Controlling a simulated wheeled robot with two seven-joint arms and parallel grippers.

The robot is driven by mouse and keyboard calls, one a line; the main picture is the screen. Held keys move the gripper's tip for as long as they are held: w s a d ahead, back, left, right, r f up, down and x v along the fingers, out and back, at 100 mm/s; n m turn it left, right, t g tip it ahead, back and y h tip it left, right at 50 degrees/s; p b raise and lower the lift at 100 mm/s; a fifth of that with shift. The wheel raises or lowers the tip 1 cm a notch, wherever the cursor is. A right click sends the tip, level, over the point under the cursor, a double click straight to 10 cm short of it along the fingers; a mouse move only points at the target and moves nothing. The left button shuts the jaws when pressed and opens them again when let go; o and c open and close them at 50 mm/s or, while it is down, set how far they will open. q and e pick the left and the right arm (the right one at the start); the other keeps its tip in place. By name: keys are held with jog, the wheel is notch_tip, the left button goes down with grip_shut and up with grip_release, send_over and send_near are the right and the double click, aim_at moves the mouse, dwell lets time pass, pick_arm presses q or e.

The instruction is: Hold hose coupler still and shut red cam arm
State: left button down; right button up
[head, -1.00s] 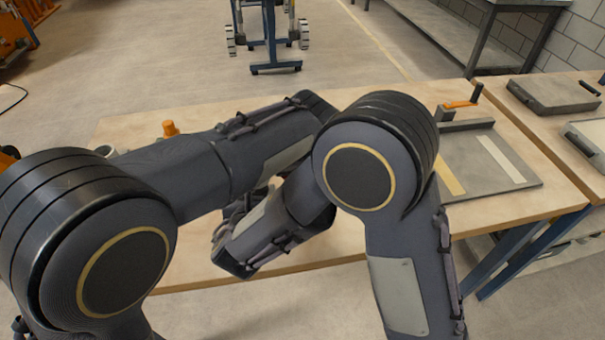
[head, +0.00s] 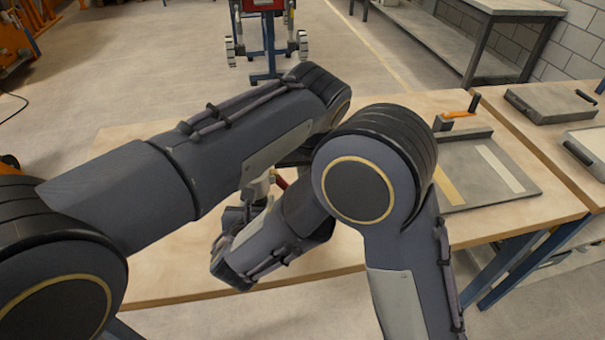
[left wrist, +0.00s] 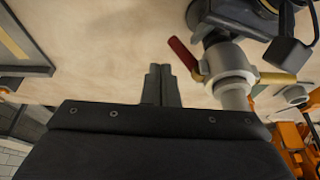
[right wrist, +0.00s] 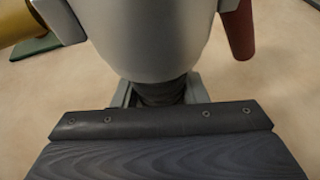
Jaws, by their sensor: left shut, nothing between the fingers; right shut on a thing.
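The pale grey hose coupler (left wrist: 228,62) stands on the wooden table and fills the top of the right wrist view (right wrist: 145,40). Its red cam arm (left wrist: 184,56) sticks out from the side; it also shows in the right wrist view (right wrist: 237,28). A yellow arm (left wrist: 277,78) sticks out opposite. My left gripper (left wrist: 160,70) is shut and empty, beside the red arm with a small gap between them. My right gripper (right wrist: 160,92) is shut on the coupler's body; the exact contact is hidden. In the head view my arms hide most of the coupler (head: 258,187).
A grey board (head: 490,172) with two strips and an orange-handled clamp (head: 458,114) lies at the table's right. Flat cases (head: 550,100) sit on another table further right. The table's front (head: 330,250) looks clear.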

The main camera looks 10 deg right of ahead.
pick_arm(q)
jog(key=shift+s+r, duration=0.15)
jog(key=shift+r, duration=0.2)
